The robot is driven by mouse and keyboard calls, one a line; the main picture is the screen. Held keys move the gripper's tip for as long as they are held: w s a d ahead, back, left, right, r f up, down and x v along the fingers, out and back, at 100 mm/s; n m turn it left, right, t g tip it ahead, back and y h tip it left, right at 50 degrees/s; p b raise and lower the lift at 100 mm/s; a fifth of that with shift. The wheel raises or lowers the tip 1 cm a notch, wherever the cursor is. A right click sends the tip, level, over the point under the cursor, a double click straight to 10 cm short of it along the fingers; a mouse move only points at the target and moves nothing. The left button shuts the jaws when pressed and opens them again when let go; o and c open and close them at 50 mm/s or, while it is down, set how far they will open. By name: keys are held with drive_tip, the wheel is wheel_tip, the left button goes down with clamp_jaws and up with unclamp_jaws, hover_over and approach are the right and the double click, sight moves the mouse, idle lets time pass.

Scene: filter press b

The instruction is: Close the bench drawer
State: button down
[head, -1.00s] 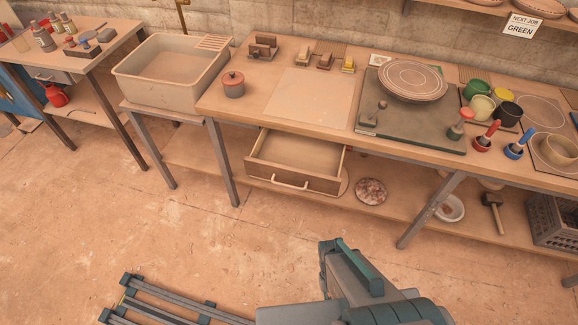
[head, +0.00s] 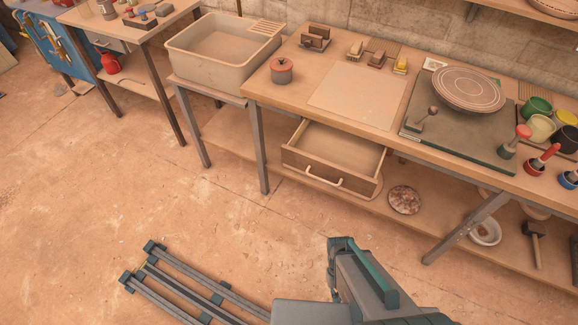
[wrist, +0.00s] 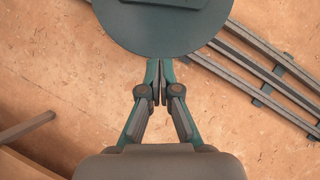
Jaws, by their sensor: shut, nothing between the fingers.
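The bench drawer (head: 308,174) hangs open under the front edge of the wooden workbench (head: 293,97). It is pulled well out, and its inside looks empty. Its pale bar handle (head: 325,182) is on the wooden front. In the wrist view my gripper (wrist: 154,70) has its two fingertips together, with nothing between them, over the bare floor. The fingers do not show in the head view, where my arm fills the bottom middle. My arm is in front of the drawer and apart from it.
My rail (head: 205,285) lies on the floor at lower left. A lower shelf with a speckled disc (head: 404,200) and a white bowl (head: 485,232) runs beneath. The floor before the drawer is clear.

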drive_tip(key=w+a+f+n+t+h+b, duration=0.2)
drive_tip(key=w+a+n+t+h+b, duration=0.35)
drive_tip(key=w, duration=0.45)
drive_tip(key=n+t+b, duration=0.6)
drive_tip(key=n+t, duration=1.1)
drive_tip(key=n, duration=0.7)
approach(285, 157)
drive_tip(key=p+x, duration=0.2)
drive_tip(key=x, duration=0.5)
drive_tip(key=shift+w+d, duration=0.1)
